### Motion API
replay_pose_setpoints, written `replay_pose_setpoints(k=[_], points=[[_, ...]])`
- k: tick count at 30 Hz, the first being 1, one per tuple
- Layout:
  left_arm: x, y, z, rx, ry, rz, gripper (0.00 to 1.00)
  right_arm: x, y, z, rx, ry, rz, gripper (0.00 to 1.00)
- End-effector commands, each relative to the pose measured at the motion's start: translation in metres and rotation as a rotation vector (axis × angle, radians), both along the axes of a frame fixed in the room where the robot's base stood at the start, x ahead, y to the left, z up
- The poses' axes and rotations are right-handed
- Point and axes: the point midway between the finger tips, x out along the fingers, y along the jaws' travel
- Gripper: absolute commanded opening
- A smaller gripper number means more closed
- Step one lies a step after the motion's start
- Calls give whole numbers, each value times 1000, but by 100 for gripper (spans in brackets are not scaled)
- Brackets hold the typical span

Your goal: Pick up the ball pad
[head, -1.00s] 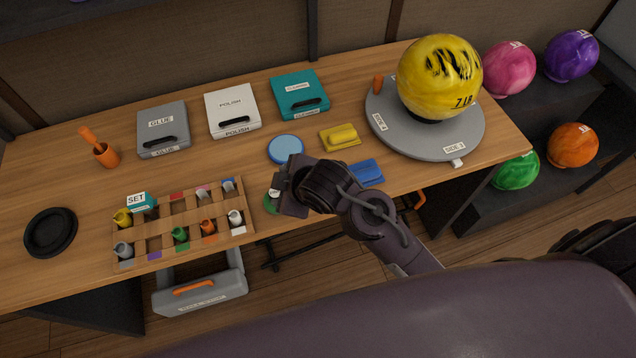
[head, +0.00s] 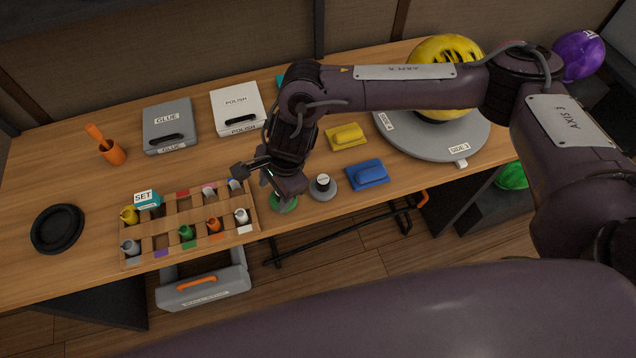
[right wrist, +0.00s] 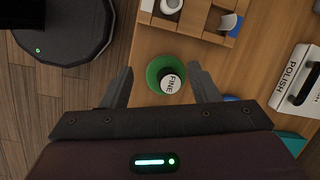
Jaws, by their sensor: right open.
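A round green pad (head: 284,203) lies near the table's front edge, just right of the bottle rack. In the right wrist view the green pad (right wrist: 154,70) has an upright knob (right wrist: 169,83) with a white top marked FINE. My right gripper (head: 268,182) is over it, partly covering it in the head view. In the right wrist view my right gripper (right wrist: 161,72) is open, with a finger on each side of the knob and nothing held. Whether the fingertips are at knob height is unclear. A grey round pad (head: 323,188) with a similar knob stands to its right. My left gripper is out of view.
The wooden bottle rack (head: 190,225) stands close on the left. A blue block (head: 367,174) and yellow block (head: 346,137) lie to the right. The grey turntable (head: 440,140) bears a yellow ball (head: 440,48). A black ring (head: 57,229) lies far left.

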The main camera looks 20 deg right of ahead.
Motion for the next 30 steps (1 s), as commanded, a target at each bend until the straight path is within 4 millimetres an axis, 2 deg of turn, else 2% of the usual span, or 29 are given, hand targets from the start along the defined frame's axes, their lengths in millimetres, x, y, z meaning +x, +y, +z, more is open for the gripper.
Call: replay_pose_setpoints(k=[1, 3, 6, 9, 17, 23, 27, 30], points=[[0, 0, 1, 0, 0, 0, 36, 13, -30, 6, -78, -17, 74, 55], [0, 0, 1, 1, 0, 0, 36, 23, -63, 11, -161, -16, 161, 55], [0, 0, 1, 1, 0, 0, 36, 30, -95, 18, -234, -3, 241, 55], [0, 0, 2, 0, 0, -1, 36, 33, -111, 22, -269, 7, 278, 55], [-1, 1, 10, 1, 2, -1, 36, 32, -114, -3, -274, 12, 289, 55], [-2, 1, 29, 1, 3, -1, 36, 29, -116, -28, -275, 13, 289, 55], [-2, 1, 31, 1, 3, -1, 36, 30, -116, -48, -274, 11, 287, 55], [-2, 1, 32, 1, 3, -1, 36, 30, -116, -54, -274, 9, 287, 55]])
